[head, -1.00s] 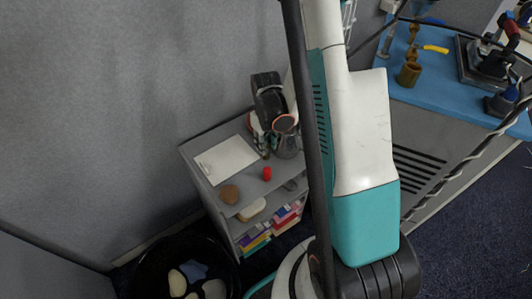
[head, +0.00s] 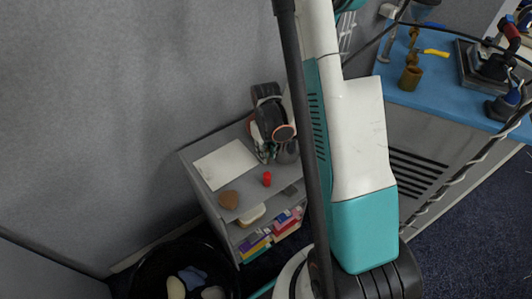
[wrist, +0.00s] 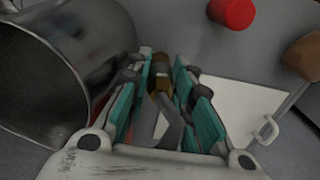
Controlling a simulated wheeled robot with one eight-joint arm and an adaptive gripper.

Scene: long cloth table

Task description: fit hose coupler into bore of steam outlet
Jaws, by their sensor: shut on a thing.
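My gripper (head: 262,153) is over the top of a low grey shelf unit, beside a metal pitcher. In the wrist view its teal fingers (wrist: 165,95) are closed around a small brass-and-grey piece, which looks like the hose coupler (wrist: 160,75). The fingers hide much of it, and I cannot tell whether it touches the shelf. On the blue table at right, an upright brass fitting (head: 411,75) with a round lower end may be the steam outlet. Its bore cannot be made out.
The metal pitcher (wrist: 60,70) is close to the left finger; it also shows in the head view (head: 288,153). A red cylinder (head: 267,179), a brown lump (head: 228,200) and a white sheet (head: 225,165) lie on the shelf top. A black bin (head: 140,275) stands below.

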